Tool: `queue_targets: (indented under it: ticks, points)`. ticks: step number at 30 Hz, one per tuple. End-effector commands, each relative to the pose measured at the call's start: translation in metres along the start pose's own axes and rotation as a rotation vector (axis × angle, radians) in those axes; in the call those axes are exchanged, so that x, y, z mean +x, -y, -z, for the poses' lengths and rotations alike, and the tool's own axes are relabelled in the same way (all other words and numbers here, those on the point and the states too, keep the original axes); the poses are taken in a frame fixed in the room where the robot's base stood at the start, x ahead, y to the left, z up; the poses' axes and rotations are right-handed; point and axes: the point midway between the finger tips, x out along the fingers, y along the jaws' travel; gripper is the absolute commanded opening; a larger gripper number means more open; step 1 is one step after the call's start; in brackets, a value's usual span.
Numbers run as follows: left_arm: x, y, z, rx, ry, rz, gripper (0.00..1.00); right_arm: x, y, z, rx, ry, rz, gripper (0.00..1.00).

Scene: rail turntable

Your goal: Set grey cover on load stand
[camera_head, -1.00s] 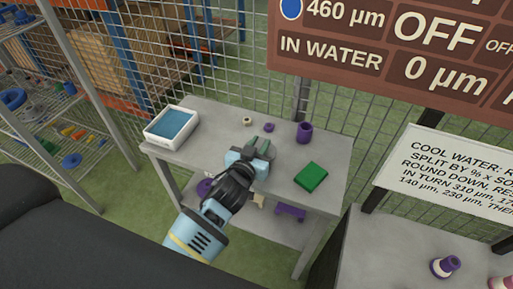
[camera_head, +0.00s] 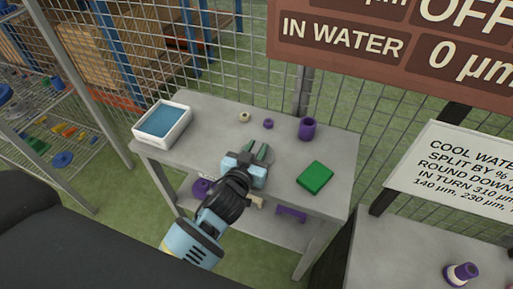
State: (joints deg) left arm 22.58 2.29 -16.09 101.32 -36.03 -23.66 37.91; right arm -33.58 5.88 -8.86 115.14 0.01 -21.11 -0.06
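My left gripper (camera_head: 257,153) is over the front middle of a grey table (camera_head: 215,135). Its two grey-green fingers point to the back with a gap between them, and I see nothing held there. I cannot pick out a grey cover in this view. No part shows clearly as the load stand. A purple hollow cylinder (camera_head: 307,129) stands at the back right of the table, and a green block (camera_head: 315,177) lies right of the gripper. My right gripper is not in view.
A white tray (camera_head: 178,136) with blue content is at the table's left. A beige ring (camera_head: 244,117) and a small purple part (camera_head: 268,124) lie at the back. A purple bracket (camera_head: 291,212) is on the lower shelf. A mesh fence (camera_head: 340,112) runs behind. A purple-white part (camera_head: 461,273) stands at lower right.

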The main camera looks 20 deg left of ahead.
Motion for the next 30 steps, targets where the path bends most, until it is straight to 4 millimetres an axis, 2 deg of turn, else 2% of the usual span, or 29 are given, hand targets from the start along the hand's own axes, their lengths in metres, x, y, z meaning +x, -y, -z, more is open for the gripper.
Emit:
queue_targets:
  ticks: [1,4,12,15,20,30]
  points:
    - [0.000,0.000,0.001,0.000,-0.001,0.000,0.33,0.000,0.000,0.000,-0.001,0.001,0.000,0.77]
    - [0.000,0.000,0.001,0.000,-0.001,0.000,0.45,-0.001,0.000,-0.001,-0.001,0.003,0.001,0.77]
    - [0.000,0.000,0.001,0.000,-0.001,0.000,0.45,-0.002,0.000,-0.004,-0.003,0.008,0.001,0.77]
    - [-0.001,0.000,0.007,0.000,-0.004,-0.001,0.45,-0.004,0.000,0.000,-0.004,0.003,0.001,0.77]
    - [-0.021,0.000,0.003,-0.001,0.000,-0.001,0.45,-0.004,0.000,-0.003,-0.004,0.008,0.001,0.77]
    - [-0.085,0.000,0.002,-0.002,0.002,0.000,0.45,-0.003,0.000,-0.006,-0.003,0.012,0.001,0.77]
